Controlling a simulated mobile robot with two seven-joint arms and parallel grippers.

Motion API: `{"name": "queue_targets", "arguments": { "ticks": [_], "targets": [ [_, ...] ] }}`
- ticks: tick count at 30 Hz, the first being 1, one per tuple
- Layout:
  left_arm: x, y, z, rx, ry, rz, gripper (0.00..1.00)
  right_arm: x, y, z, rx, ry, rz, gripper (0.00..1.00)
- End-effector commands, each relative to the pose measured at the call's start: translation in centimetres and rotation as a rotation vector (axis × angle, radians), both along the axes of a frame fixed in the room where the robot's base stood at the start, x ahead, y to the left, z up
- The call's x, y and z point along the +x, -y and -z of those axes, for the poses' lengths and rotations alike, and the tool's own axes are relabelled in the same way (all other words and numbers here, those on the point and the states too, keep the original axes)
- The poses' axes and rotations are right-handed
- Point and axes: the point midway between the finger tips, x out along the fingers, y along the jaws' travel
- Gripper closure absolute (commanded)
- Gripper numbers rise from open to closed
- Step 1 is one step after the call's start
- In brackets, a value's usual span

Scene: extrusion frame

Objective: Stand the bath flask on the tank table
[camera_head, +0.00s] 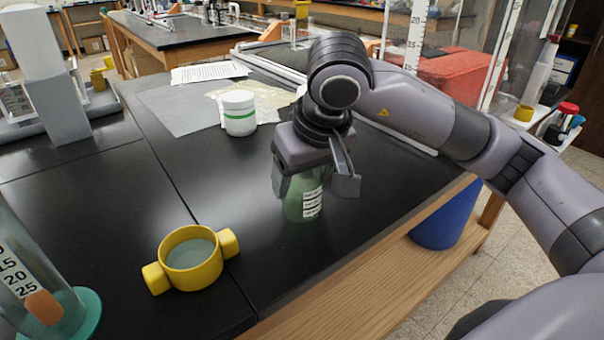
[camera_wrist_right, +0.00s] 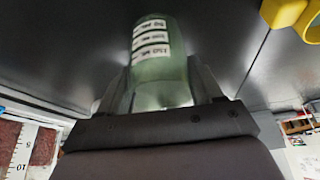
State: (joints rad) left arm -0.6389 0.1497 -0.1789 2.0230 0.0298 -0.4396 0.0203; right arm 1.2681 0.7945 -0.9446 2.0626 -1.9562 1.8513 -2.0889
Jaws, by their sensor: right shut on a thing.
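A green flask (camera_head: 303,205) with a white printed label is over the dark table (camera_head: 90,215), near its right edge. My right gripper (camera_head: 314,184) is shut on the flask from above and behind, with a finger on each side. In the right wrist view the flask (camera_wrist_right: 158,65) sits upright in the picture between the two fingers (camera_wrist_right: 160,92), its label showing. The flask's top is hidden behind the gripper. I cannot tell whether its base touches the table. My left gripper is not in view.
A yellow ring with two lugs (camera_head: 152,277) lies on the table at front left. A clear graduated cylinder on a teal base (camera_head: 88,312) stands at lower left. A white jar with a green band (camera_head: 239,114) stands behind, near papers (camera_head: 208,72). The table's middle left is clear.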

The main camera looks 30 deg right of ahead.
Motion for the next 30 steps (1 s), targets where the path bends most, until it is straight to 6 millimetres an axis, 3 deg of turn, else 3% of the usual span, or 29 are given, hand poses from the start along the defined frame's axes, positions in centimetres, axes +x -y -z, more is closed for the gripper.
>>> {"name": "queue_targets", "arguments": {
  "ticks": [2, 3, 5, 17, 20, 30],
  "targets": [
    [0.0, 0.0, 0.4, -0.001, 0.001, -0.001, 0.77, 0.0, 0.0, 0.4, 0.0, 0.0, 0.001, 0.67],
    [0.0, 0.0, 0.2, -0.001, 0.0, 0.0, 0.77, 0.0, 0.0, 0.3, 0.0, 0.0, 0.0, 0.25],
    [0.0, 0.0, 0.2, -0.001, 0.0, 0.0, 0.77, 0.0, 0.0, 0.3, 0.0, -0.001, 0.001, 0.09],
    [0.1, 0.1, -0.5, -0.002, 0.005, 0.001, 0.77, 0.0, 0.0, -0.3, 0.0, -0.001, 0.0, 0.09],
    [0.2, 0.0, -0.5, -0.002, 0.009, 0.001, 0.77, -0.5, 0.0, -1.6, 0.0, 0.003, 0.0, 0.09],
    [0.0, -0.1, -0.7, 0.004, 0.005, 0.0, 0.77, -3.5, 0.0, -8.8, 0.001, 0.005, -0.001, 0.09]
  ]
}}
